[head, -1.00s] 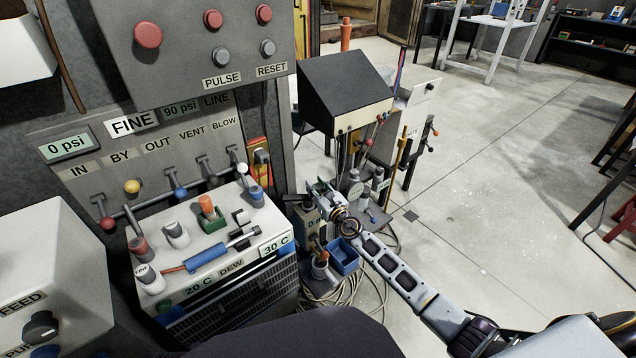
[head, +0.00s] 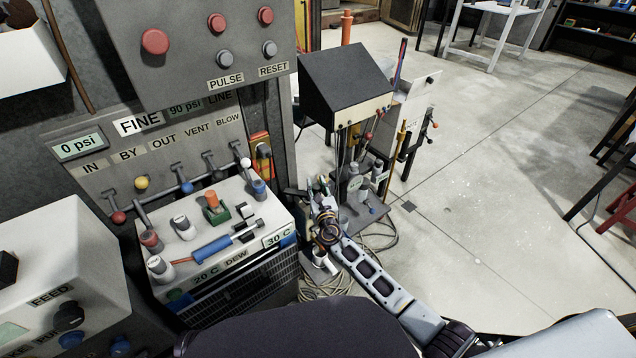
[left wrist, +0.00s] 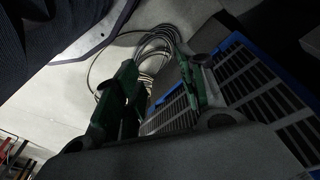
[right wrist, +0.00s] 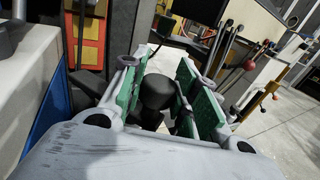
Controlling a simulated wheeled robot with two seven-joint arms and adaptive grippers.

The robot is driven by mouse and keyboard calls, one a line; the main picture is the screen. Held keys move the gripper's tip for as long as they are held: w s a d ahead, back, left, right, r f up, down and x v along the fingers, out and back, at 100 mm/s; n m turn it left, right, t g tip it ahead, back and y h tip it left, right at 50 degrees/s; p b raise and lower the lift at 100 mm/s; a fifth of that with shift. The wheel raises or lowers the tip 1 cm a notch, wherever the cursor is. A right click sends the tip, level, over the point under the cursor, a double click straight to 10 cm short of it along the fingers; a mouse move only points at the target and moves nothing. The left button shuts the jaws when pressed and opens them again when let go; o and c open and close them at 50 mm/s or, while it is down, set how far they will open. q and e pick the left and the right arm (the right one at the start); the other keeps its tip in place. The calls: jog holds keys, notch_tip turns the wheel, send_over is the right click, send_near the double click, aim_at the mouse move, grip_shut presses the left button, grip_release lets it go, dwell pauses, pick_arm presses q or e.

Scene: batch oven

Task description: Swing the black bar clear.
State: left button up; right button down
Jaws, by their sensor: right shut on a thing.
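My right gripper (head: 316,193) is low beside the right end of the white dew unit, in front of the dark sloped console. In the right wrist view, its green-padded fingers (right wrist: 160,82) stand on both sides of a black rounded piece (right wrist: 155,92), which looks like the end of the black bar, and are shut on it. A short dark part of the bar (head: 291,193) seems to show left of the gripper in the head view; the rest is hidden. My left gripper (left wrist: 157,78) shows only in the left wrist view, open and empty, above the floor near a blue-edged grille.
The white dew unit (head: 215,232) carries bottles and a blue-handled tool. Valve levers (head: 187,187) line the panel behind. The sloped console (head: 345,80) has thin levers. Coiled hoses (head: 335,285) lie on the floor; open floor (head: 480,220) is at right.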

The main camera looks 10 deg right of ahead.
jog(key=shift+s+a+m+h+p, duration=0.4)
jog(key=shift+s+m+h, duration=0.25)
jog(key=shift+h, duration=0.45)
jog(key=shift+s+a+m+h, duration=0.35)
jog(key=shift+m+h, duration=0.2)
jog(key=shift+h, duration=0.25)
pick_arm(q)
jog(key=shift+s+a+f, duration=0.15)
jog(key=shift+f, duration=0.4)
jog(key=shift+s+a+f, duration=0.1)
jog(key=shift+s+f, duration=0.05)
jog(key=shift+f, duration=0.35)
pick_arm(e)
jog(key=shift+s+g+h, duration=0.15)
jog(key=shift+g+h, duration=0.15)
pick_arm(q)
jog(key=shift+w, duration=0.15)
pick_arm(e)
jog(key=shift+s+a+m, duration=0.1)
jog(key=shift+m, duration=0.2)
jog(key=c, duration=1.4)
grip_release()
pick_arm(q)
jog(key=shift+s+f, duration=0.1)
jog(key=shift+s, duration=0.35)
pick_arm(e)
jog(key=o, duration=0.3)
